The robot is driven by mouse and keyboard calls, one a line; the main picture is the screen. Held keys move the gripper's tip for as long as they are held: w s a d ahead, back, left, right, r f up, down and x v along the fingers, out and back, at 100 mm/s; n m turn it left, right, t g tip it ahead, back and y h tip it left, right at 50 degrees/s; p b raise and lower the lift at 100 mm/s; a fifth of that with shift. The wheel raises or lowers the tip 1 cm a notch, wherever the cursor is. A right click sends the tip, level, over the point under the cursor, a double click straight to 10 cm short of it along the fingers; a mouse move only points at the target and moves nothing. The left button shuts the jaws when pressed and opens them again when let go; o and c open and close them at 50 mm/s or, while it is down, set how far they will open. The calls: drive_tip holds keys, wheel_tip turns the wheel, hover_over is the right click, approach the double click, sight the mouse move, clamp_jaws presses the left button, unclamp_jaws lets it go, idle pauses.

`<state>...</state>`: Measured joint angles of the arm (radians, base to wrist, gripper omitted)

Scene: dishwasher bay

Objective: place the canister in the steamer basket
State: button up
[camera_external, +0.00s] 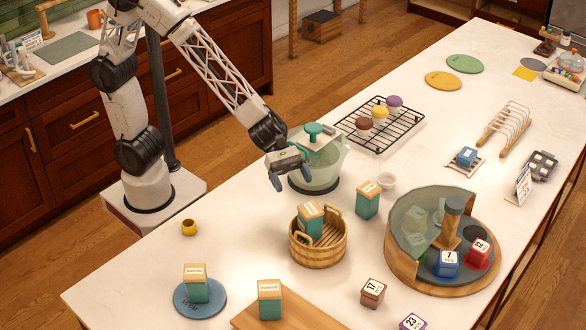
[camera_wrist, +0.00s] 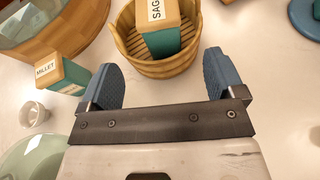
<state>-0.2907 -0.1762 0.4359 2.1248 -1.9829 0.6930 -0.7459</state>
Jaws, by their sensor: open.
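The steamer basket (camera_external: 319,252) is a round slatted wooden basket with two handles. A teal canister with a tan lid (camera_external: 310,222) stands inside it, leaning slightly; its label begins "SAG" in the wrist view (camera_wrist: 158,28). The basket also shows at the top of the wrist view (camera_wrist: 135,62). My gripper (camera_external: 291,186) is open and empty, above the counter behind the basket, by the pale green bowl. In the wrist view its blue fingers (camera_wrist: 162,75) are spread apart, with the basket beyond them. Another teal canister (camera_external: 367,201), labelled "MILLET" in the wrist view (camera_wrist: 62,74), stands right of the gripper.
The green glass bowl (camera_external: 325,170) is close behind my gripper. A round wooden tray with a curved glass wall (camera_external: 400,262) stands at right. A small white cup (camera_external: 387,182) sits near the millet canister.

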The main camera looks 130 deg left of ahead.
drive_tip(key=s+d+r+m+g+h, duration=0.1)
drive_tip(key=s+d+r+m+g, duration=0.25)
drive_tip(key=s+d+m, duration=0.45)
drive_tip(key=s+d+r+m+g+h, duration=0.15)
drive_tip(key=s+d+m+g, duration=0.3)
drive_tip(key=s+m, duration=0.6)
drive_tip(key=s+a+m+g+y, duration=0.2)
drive_tip(key=s+m+y, duration=0.6)
drive_tip(key=s+m, duration=0.5)
drive_tip(key=s+a, duration=0.1)
drive_tip(key=s, duration=0.4)
drive_tip(key=shift+s+r, duration=0.3)
drive_tip(key=shift+s, duration=0.05)
